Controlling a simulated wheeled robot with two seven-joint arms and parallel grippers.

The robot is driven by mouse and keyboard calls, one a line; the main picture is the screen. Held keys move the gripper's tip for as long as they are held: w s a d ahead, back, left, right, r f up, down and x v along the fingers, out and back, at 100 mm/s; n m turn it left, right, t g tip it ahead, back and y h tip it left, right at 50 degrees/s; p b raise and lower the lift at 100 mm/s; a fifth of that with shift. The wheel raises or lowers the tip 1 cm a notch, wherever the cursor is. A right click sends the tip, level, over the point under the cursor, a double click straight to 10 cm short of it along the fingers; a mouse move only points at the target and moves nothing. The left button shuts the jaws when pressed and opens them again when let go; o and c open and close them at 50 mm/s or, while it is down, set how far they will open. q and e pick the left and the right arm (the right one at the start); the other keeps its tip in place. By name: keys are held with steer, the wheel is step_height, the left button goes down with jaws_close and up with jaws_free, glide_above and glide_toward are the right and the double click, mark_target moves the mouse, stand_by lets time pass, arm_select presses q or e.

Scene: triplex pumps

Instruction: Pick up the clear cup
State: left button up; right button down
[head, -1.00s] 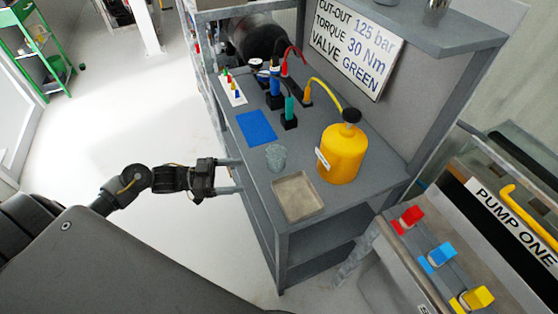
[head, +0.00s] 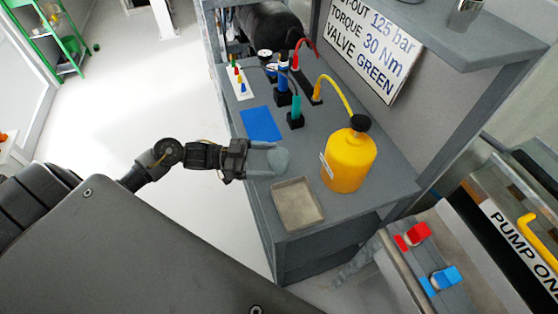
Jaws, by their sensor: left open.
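The clear cup (head: 281,160) stands on the grey workbench, just left of the yellow container. It looks like a small translucent grey-blue tumbler. My left gripper (head: 271,160) comes in from the left with its two fingers open. The fingers reach to the cup, one near its far side and one near its close side. Part of the cup is hidden by the fingers, and I cannot tell whether they touch it. My right gripper is not in view.
A shallow beige tray (head: 279,213) lies close in front of the cup. A yellow container (head: 350,163) with a black cap stands to the right. A blue mat (head: 261,125) lies behind the cup. Colored tools in black holders (head: 295,122) stand farther back. A sign (head: 374,45) is above.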

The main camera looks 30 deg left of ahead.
mark_target(285, 159)
arm_select(q)
steer(key=shift+w+d+r+p, duration=0.2)
steer(key=shift+w+d+p, duration=0.1)
steer(key=shift+d, duration=0.25)
steer(key=p+x, duration=0.1)
steer(key=x, duration=0.2)
steer(key=shift+w+d, duration=0.3)
steer(key=shift+d, duration=0.15)
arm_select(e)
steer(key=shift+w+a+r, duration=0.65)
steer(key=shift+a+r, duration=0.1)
arm_select(q)
steer(key=c, duration=1.1)
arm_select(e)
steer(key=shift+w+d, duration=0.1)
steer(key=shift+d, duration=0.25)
arm_select(q)
steer(key=shift+o, duration=0.2)
